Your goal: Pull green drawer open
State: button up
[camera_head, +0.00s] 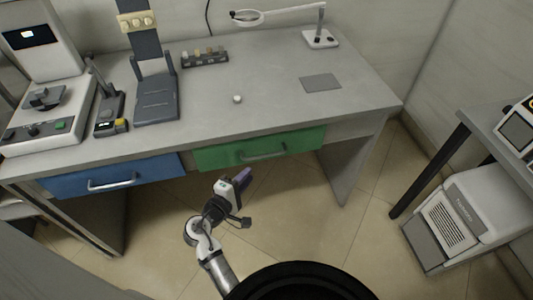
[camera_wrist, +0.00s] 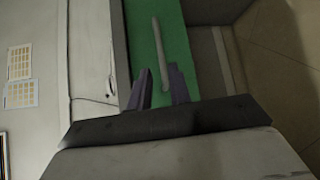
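The green drawer (camera_head: 222,156) is under the front edge of the desk, right of the blue drawer. Its front looks flush with the desk, so it appears closed. Its pale bar handle (camera_head: 264,153) runs along the front. My gripper (camera_head: 243,177) is in front of and below the drawer front, a little left of the handle. In the wrist view the green front (camera_wrist: 178,40) fills the upper middle. The handle (camera_wrist: 158,45) lines up with the gap between the two dark fingers (camera_wrist: 159,70). The fingers are apart; I cannot tell whether they reach around the handle.
The blue drawer (camera_head: 75,181) with its own handle is to the left. The desk top (camera_head: 230,115) carries instruments and a small white ball (camera_head: 237,99). A side table with a white machine (camera_head: 465,215) stands at the right. The floor before the drawers is open.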

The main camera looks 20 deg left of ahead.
aim_at(266, 155)
jog(key=p+x, duration=0.2)
jog(key=x, duration=0.9)
jog(key=shift+w, duration=0.4)
jog(key=shift+c, duration=0.2)
grip_shut()
